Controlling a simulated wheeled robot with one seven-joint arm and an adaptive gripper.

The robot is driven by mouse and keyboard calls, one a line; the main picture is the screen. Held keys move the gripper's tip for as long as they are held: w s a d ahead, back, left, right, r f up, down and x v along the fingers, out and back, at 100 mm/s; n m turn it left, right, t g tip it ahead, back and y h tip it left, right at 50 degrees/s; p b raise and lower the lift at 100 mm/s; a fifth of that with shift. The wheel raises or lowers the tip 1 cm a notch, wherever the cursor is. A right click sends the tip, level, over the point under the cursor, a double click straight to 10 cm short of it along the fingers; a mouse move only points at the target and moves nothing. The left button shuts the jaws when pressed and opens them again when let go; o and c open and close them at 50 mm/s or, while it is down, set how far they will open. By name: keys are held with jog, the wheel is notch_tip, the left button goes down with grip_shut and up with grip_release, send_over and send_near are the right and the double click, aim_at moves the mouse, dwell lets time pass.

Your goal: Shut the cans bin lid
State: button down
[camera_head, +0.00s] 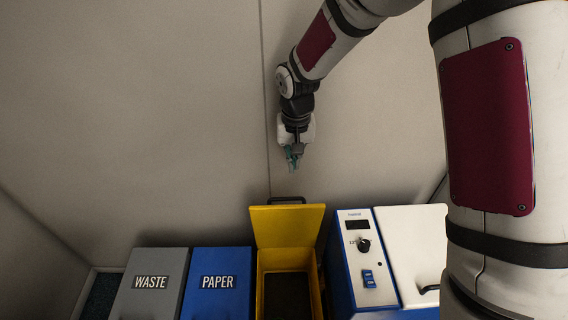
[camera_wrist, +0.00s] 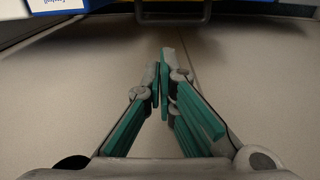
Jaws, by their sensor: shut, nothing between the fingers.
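The yellow bin (camera_head: 313,284) stands open between the blue bin and the blue-and-white machine, its inside dark. Its yellow lid (camera_head: 287,225) is raised at the back, with a dark handle (camera_head: 296,200) along the top edge. No cans label shows on it from here. My gripper (camera_head: 293,164) is above and behind the raised lid, pointing down, clear of it. In the wrist view my gripper (camera_wrist: 164,62) has its teal-padded fingers together with nothing between them. The handle also shows in the wrist view (camera_wrist: 172,20) at the top edge, beyond the fingertips.
A blue bin marked PAPER (camera_head: 217,263) and a grey bin marked WASTE (camera_head: 151,270) stand left, lids shut. A blue-and-white machine (camera_head: 368,262) with a knob and switch stands close on the right. Plain walls (camera_head: 130,110) enclose the space behind; the air around my gripper is clear.

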notch_tip(320, 180, down, 10)
jog(key=w, duration=0.1)
jog(key=shift+a+f, duration=0.2)
jog(key=shift+a, duration=0.05)
dwell(0.5)
